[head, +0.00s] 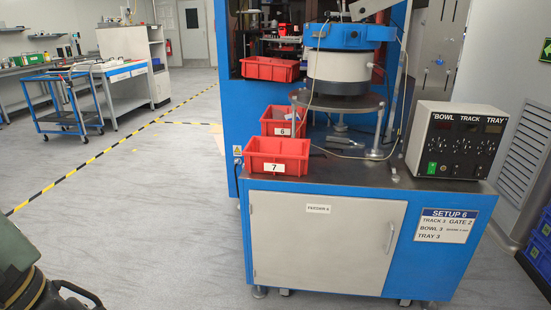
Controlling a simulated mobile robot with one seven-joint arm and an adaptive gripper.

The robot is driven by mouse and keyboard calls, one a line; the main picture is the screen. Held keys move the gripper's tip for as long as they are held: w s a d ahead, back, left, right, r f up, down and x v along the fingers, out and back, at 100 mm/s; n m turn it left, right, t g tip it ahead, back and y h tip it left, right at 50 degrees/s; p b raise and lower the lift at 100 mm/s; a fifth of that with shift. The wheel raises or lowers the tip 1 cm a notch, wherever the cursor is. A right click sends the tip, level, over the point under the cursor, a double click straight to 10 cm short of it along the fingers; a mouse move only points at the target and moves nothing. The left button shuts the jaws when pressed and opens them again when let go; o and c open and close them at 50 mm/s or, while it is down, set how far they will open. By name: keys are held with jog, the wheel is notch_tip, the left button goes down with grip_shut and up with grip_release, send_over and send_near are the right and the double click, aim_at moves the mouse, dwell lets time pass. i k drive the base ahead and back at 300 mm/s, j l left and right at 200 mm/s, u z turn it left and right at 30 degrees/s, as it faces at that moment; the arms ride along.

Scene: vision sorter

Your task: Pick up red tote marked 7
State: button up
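The red tote marked 7 (277,154) is an open rectangular bin with a white label on its front face. It sits on the front left corner of the blue feeder cabinet's top (345,172). Its near side is close to the cabinet's front edge. It looks upright, and I cannot see its floor clearly. My gripper is not clearly visible in the head view; only a dark olive part (22,285), which may be mine, shows at the bottom left, well apart from the tote.
A red tote marked 6 (281,122) stands just behind, and another red tote (270,69) is farther back. A bowl feeder (338,68) and a control box (456,140) are to the right. Grey floor (150,210) left of the cabinet is open. A blue cart (62,100) stands far left.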

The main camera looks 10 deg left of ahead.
aim_at(270, 155)
jog(key=l+u, duration=0.1)
jog(key=u, duration=0.35)
jog(key=i+l+u, duration=0.1)
jog(key=u, duration=0.3)
jog(key=l+u, duration=0.15)
jog(key=u, duration=0.3)
jog(key=l+u, duration=0.35)
jog(key=l, duration=0.25)
jog(key=l+u, duration=0.35)
jog(key=l, duration=0.25)
jog(key=l+u, duration=0.15)
jog(key=l, duration=0.45)
jog(key=k+l+u, duration=0.15)
jog(key=l, duration=0.45)
jog(key=k+l, duration=0.1)
jog(key=l, duration=0.4)
jog(key=k+l, duration=0.1)
jog(key=l, duration=0.35)
jog(key=k+l, duration=0.1)
jog(key=l, duration=0.4)
